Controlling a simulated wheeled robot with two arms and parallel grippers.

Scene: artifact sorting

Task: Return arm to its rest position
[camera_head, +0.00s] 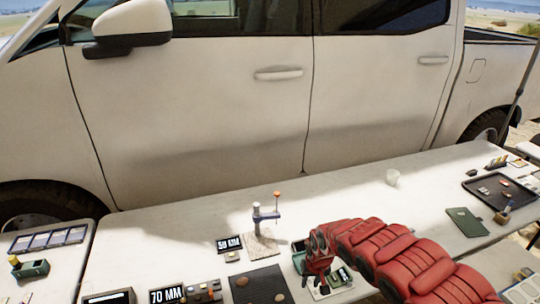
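My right arm, red and segmented, comes in from the lower right and bends down at its end. Its gripper (321,283) points down over a small pale tray (343,290) with green and dark items, near the table's front edge. The fingers are small and dark, so I cannot tell whether they are open or shut or whether they hold anything. The arm hides part of the table behind it. My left gripper is not in view.
A light table (170,225) runs before a white pickup truck (210,120).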

